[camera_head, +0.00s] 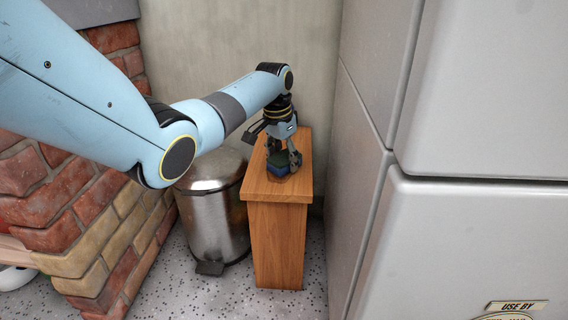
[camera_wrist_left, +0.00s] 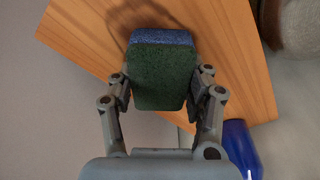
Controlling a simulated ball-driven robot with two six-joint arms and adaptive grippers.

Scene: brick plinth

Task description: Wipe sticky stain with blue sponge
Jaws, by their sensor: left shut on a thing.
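The sponge (camera_head: 279,164), with a blue layer and a dark green layer, is at the top of a wooden stand (camera_head: 277,240). My left gripper (camera_head: 283,162) reaches down over the stand and is shut on the sponge. In the left wrist view the sponge (camera_wrist_left: 163,72) sits between the two fingers, its green face toward the camera and its blue side at the far edge. I cannot tell whether it touches the wood. A dark curved patch shows on the wood beside it in the left wrist view; I cannot tell whether it is stain or shadow. My right gripper is out of view.
A metal pedal bin (camera_head: 213,215) stands close left of the stand. A brick plinth (camera_head: 95,220) is farther left. Large grey cabinet-like panels (camera_head: 470,120) rise on the right. A plain wall is behind. Some speckled floor is free in front.

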